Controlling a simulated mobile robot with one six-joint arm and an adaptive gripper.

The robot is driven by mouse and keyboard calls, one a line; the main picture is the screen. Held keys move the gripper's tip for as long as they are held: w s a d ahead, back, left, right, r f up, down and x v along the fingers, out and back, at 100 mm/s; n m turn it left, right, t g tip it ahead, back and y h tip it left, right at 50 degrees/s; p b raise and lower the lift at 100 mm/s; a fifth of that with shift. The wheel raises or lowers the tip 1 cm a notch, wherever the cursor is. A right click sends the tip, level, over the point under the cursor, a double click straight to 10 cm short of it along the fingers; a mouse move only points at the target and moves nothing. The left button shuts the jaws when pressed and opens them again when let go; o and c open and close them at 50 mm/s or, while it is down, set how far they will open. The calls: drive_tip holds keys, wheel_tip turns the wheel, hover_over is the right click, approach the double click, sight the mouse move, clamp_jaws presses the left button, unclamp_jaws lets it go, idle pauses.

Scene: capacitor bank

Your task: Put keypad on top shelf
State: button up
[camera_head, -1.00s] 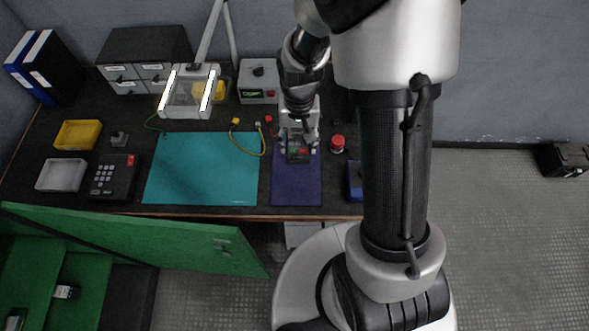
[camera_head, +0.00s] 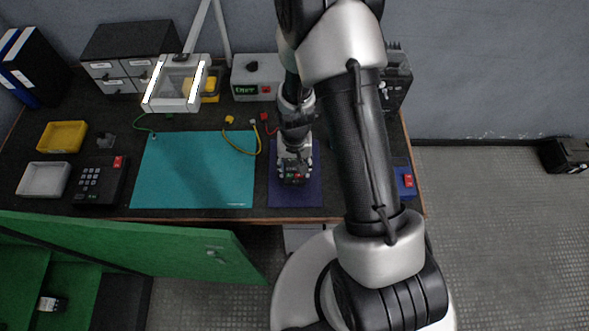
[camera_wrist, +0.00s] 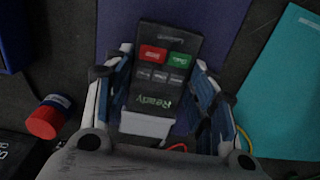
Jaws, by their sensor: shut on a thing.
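My gripper (camera_head: 294,160) is shut on a dark keypad (camera_head: 293,177) over the purple mat (camera_head: 310,196). In the wrist view the keypad (camera_wrist: 158,85) lies between the two fingers of my gripper (camera_wrist: 162,70), with red, green and grey keys and a "Ready" label. I cannot tell how far it is above the mat. A green cabinet (camera_head: 72,285) stands at the lower left with its green door (camera_head: 150,247) swung open. Part of its inside shows with a small item in it; the cabinet's upper part is cut off or hidden.
A black desk unit with number keys (camera_head: 100,180), grey tray (camera_head: 43,180) and yellow tray (camera_head: 62,137) lie left of the teal mat (camera_head: 195,170). A red-capped jar (camera_wrist: 45,118) is beside my gripper.

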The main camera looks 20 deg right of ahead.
drive_tip(key=shift+f, duration=0.75)
drive_tip(key=shift+f, duration=0.1)
drive_tip(key=o, duration=1.1)
